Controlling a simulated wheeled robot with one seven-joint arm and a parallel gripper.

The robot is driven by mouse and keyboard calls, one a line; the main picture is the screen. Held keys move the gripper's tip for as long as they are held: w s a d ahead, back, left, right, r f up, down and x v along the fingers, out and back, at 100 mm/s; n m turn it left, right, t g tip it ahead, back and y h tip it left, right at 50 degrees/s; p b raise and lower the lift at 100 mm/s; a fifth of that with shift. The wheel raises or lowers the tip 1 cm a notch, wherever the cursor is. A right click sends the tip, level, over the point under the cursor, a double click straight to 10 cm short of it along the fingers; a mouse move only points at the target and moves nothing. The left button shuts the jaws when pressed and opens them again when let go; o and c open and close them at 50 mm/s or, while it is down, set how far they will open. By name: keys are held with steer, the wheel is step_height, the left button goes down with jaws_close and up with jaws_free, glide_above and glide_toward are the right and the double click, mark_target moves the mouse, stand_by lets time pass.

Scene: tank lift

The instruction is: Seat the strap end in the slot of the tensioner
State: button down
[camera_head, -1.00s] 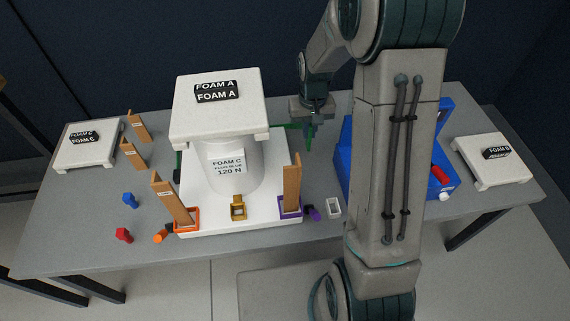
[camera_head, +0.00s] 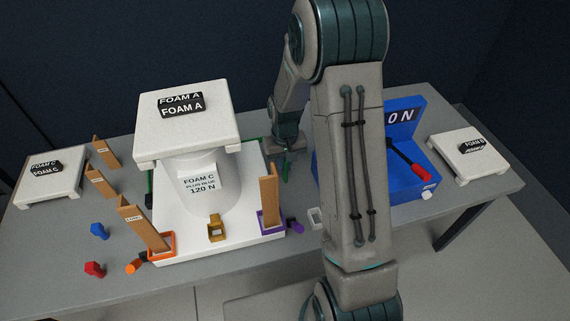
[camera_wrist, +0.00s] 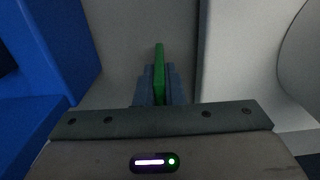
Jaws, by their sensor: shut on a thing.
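My gripper (camera_head: 286,160) is shut on a thin green piece, which looks like the strap end (camera_wrist: 159,70), standing upright between the fingers in the wrist view. In the head view the green end (camera_head: 285,174) points down just right of the white base (camera_head: 190,250). More green shows beside the white tank (camera_head: 228,190), at its left and right. A gold bracket with an opening (camera_head: 216,231) stands at the front of the base; I cannot tell if it is the tensioner. My arm hides part of the table right of the base.
Brown posts (camera_head: 269,200) stand in orange and purple sockets at the base's front corners. A blue case (camera_head: 405,115) with a red-handled tool is to the right. White stands (camera_head: 468,153) are at both table ends. Loose red and blue pieces (camera_head: 99,231) lie front left.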

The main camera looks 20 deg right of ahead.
steer(key=shift+f, duration=0.1)
steer(key=shift+f, duration=0.15)
steer(key=c, duration=1.5)
jaws_free()
steer(key=shift+c, duration=0.2)
